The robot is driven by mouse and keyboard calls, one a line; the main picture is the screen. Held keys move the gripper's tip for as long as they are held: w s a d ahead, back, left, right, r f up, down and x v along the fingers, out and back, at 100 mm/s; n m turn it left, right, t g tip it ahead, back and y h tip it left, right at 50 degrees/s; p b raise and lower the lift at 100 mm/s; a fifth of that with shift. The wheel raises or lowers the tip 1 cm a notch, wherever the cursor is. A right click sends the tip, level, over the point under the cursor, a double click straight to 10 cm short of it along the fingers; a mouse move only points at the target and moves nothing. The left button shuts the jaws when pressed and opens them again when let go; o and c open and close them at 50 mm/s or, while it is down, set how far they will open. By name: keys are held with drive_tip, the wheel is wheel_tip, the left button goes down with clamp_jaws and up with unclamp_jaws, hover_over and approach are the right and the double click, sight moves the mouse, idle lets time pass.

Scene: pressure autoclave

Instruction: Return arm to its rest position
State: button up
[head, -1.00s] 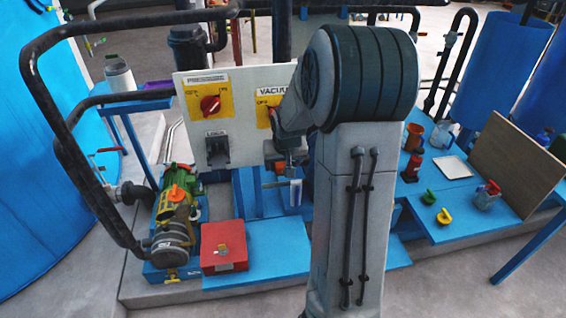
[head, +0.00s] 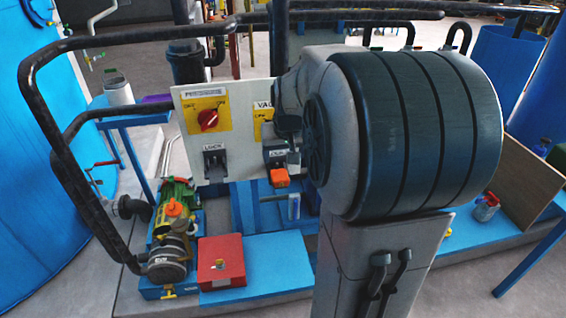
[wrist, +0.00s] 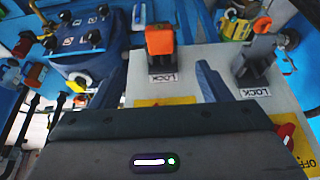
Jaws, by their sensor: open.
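The left-hand lock fitting (head: 214,164) is bare grey. The vacuum label and switch are partly hidden by my arm.
Black pipes (head: 45,90) arch over the left side. A green pump (head: 173,205) and a red box (head: 222,262) stand on the blue skid below the panel.

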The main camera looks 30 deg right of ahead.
drive_tip(key=s+a+f+n, duration=0.1)
drive_tip(key=s+a, duration=0.6)
drive_tip(key=s, duration=0.2)
drive_tip(key=s+a+n+g+y, duration=0.1)
drive_tip(key=s+a+n, duration=0.1)
drive_tip(key=s+a, duration=0.5)
drive_tip(key=s, duration=0.3)
drive_tip(key=shift+s+f, duration=0.25)
drive_tip(key=shift+f, duration=0.15)
